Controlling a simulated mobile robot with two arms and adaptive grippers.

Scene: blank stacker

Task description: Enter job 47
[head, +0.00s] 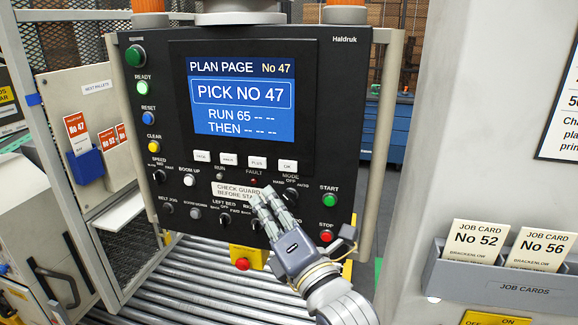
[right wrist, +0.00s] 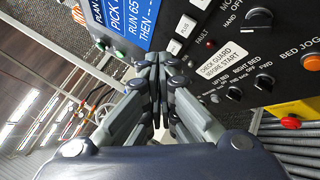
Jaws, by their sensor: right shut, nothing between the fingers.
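The black control panel (head: 330,110) has a lit blue screen (head: 241,98) reading "PLAN PAGE No 47", "PICK NO 47", "RUN 65 -- --" and "THEN -- -- --". Below it is a row of pale keys, including PLUS (head: 258,163) and OK (head: 288,166). The right wrist view also shows PLUS (right wrist: 173,47) and OK (right wrist: 187,25). My right gripper (head: 268,198) is shut and empty, its fingertips in front of the panel by the "CHECK GUARD" label, below the keys. I cannot tell whether it touches the panel. An orange card No 47 (head: 76,128) stands in a blue holder at left. My left gripper is not in view.
Around the keys are knobs, a green START button (head: 330,200), a red STOP button (head: 326,236) and, at left, READY, RESET and CLEAR. Metal rollers (head: 200,275) run below. A grey holder (head: 480,280) with cards No 52 and No 56 is at right.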

